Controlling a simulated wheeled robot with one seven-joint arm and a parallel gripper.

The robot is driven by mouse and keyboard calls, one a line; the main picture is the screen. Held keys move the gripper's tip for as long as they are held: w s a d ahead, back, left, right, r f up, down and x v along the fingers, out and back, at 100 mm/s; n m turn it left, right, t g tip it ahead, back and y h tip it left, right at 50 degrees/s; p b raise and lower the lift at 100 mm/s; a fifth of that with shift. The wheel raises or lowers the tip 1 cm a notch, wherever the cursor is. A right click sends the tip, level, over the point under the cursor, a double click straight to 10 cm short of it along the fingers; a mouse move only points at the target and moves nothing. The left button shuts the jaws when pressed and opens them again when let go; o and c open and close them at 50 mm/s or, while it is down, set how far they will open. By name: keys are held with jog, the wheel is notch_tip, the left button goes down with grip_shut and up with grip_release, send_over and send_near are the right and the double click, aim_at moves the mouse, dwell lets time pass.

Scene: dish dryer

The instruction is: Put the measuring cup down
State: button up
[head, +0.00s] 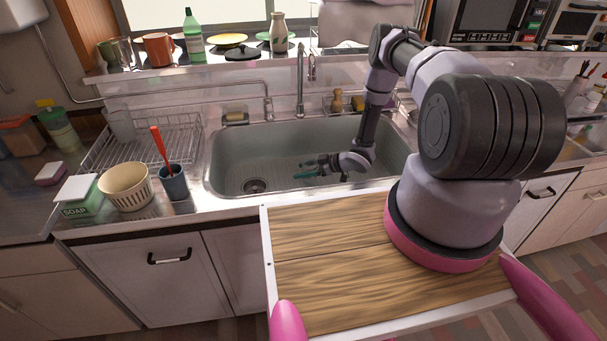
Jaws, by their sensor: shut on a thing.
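My gripper (316,166) reaches down into the sink, with its fingers pointing left. It is shut on a small teal thing, which I take to be the measuring cup (307,175). Only a thin teal strip of it shows at the fingertips, so its full shape and tilt are unclear. It appears over the sink basin (236,149), right of the drain. I cannot tell whether it touches the sink floor.
Left of the sink stand a wire dish rack (150,142), a cream basket (126,186), a blue cup (173,183) with a red-handled utensil, and a soap box (80,197). The faucet (300,85) rises behind the basin. Bottles and dishes line the sill.

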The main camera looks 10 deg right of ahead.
jog(key=shift+f, duration=0.75)
jog(key=shift+f, duration=0.15)
jog(key=o, duration=1.4)
jog(key=shift+r, duration=0.2)
jog(key=v, duration=1.2)
